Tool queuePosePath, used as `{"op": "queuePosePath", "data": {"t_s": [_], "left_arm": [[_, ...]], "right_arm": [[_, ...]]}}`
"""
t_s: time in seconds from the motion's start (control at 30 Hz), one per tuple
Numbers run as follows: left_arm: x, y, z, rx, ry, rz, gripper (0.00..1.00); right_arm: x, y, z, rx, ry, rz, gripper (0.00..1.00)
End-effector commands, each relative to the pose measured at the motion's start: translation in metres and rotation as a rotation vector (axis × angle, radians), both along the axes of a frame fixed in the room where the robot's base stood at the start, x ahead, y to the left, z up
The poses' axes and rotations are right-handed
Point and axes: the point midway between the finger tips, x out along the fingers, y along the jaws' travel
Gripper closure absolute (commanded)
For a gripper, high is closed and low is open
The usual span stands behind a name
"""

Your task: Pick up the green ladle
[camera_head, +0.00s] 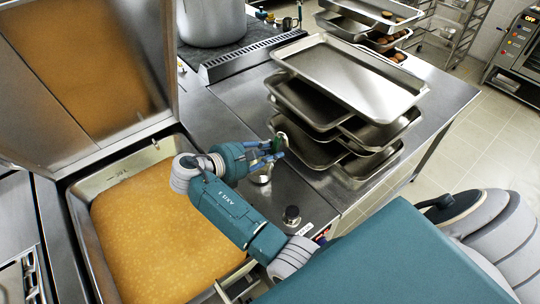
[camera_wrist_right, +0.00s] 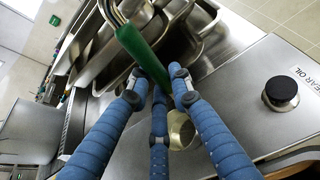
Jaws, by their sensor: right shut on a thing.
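My right gripper (camera_head: 276,150) is over the steel counter, beside the tilting pan. In the right wrist view, its blue fingers (camera_wrist_right: 158,84) are shut on the green ladle (camera_wrist_right: 141,48). The ladle's green handle sticks out beyond the fingertips, toward the upper left of that view. In the head view the ladle is mostly hidden by the fingers. My left gripper is not in view.
A pan (camera_head: 84,222) of yellow-orange food stands at left with its lid (camera_head: 165,62) raised. Stacked steel trays (camera_head: 352,78) stand right of the gripper. A stockpot (camera_head: 211,20) is at the back. A black knob (camera_head: 291,213) sits at the counter's front.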

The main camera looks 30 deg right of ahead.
Motion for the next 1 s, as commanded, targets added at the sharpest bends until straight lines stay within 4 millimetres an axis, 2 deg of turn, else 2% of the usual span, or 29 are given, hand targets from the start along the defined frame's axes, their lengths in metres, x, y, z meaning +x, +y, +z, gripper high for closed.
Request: {"op": "queuePosePath", "data": {"t_s": [0.17,0.4,0.6,0.8,1.0], "left_arm": [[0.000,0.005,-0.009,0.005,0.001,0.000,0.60],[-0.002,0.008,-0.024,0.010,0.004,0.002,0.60],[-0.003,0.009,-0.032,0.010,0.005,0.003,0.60],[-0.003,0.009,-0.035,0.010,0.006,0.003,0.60],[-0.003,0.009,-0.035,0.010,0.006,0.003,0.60]], "right_arm": [[0.002,0.000,0.039,-0.002,-0.015,-0.001,1.00],[0.002,0.000,0.111,-0.001,-0.017,-0.001,1.00],[0.001,0.000,0.158,-0.002,-0.013,-0.001,1.00],[0.001,0.000,0.183,-0.002,-0.009,-0.001,1.00],[0.000,0.000,0.189,-0.002,-0.005,-0.001,1.00]]}}
